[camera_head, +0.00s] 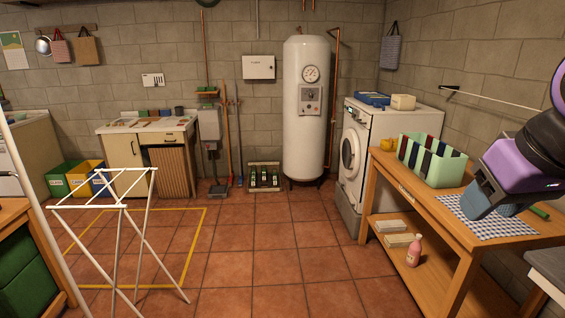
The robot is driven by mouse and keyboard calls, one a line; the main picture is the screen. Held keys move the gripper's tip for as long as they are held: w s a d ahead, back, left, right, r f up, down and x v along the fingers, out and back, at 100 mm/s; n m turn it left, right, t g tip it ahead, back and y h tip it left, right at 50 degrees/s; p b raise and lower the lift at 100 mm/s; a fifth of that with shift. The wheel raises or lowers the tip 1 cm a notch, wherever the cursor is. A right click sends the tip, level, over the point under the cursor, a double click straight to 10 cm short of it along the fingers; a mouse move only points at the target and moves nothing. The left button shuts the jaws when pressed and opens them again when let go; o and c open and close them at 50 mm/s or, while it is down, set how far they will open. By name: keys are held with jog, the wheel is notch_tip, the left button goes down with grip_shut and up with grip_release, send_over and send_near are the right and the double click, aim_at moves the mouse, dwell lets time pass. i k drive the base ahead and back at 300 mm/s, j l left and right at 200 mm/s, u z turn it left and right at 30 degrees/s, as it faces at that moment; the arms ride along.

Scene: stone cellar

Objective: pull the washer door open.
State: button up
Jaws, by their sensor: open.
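The white washer (373,145) stands against the back right wall, with its front turned to the left. Its round dark door (350,152) looks closed against the front, seen at a steep angle. The door's handle is too small to make out. My gripper (488,204) is at the right of the view, in front of the workbench top and far nearer to me than the washer. It is open, with nothing seen between its fingers, and it is apart from the door.
A wooden workbench (450,224) runs along the right wall and partly covers the washer's right side. It bears a green box (430,170) and a checked cloth (490,230). A white drying rack (125,205) stands at left. The tiled floor (268,238) between is clear.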

aim_at(350, 145)
jog(key=i, duration=1.75)
jog(key=i+z, duration=0.1)
jog(key=i, duration=1.65)
jog(key=i+z, duration=0.2)
jog(key=i, duration=0.2)
jog(key=i+j+z, duration=0.2)
jog(key=i, duration=0.25)
jog(key=i+j+z, duration=0.2)
jog(key=i, duration=0.2)
